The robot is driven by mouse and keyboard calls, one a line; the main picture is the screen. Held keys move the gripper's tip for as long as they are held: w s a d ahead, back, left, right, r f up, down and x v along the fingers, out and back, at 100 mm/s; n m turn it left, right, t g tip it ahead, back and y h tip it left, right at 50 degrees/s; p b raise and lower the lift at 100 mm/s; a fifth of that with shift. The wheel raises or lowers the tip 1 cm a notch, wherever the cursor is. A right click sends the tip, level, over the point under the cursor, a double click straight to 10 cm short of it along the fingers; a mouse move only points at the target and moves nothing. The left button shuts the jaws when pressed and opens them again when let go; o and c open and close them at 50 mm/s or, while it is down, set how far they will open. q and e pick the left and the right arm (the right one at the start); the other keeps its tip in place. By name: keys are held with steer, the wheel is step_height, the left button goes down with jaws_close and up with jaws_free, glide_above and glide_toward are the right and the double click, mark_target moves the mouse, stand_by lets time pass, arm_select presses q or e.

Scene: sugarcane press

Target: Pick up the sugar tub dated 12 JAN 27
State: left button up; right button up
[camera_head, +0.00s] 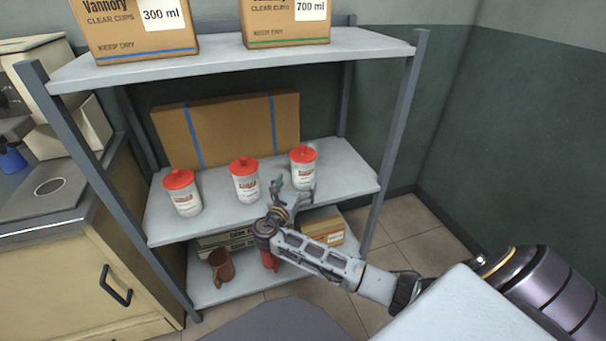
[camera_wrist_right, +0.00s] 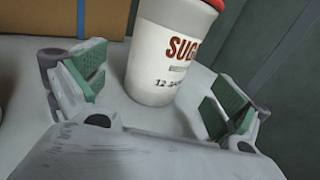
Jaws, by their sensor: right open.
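Three white sugar tubs with red lids stand upright on the middle shelf (camera_head: 217,215): a left tub (camera_head: 183,195), a middle tub (camera_head: 245,182) and a right tub (camera_head: 303,168). My right gripper (camera_head: 293,192) is open just in front of the right tub. In the right wrist view, a tub (camera_wrist_right: 163,62) stands between and a little beyond the open fingers with green pads. Its label reads "SUG..." and a date starting "12 JA"; the rest is not legible. The other tubs' dates are too small to read. My left gripper is not in view.
A large cardboard box (camera_head: 230,130) with blue stripes stands behind the tubs. The top shelf (camera_head: 225,66) with cup boxes is above them. Rack posts (camera_head: 392,145) stand at the corners. A brown jug (camera_head: 221,268) and boxes are on the bottom shelf.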

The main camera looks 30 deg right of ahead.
mark_target(299, 180)
steer(key=shift+d, duration=0.1)
steer(key=shift+w+d, duration=0.4)
steer(key=shift+d, duration=0.1)
steer(key=b+x, duration=0.1)
steer(key=x, duration=0.2)
steer(key=shift+f, duration=0.1)
steer(key=shift+w+d+b, duration=0.35)
steer(key=shift+d, duration=0.1)
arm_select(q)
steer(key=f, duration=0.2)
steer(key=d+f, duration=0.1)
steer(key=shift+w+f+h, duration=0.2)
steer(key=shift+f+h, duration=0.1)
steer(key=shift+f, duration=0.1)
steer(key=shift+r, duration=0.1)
arm_select(e)
steer(key=c, duration=1.5)
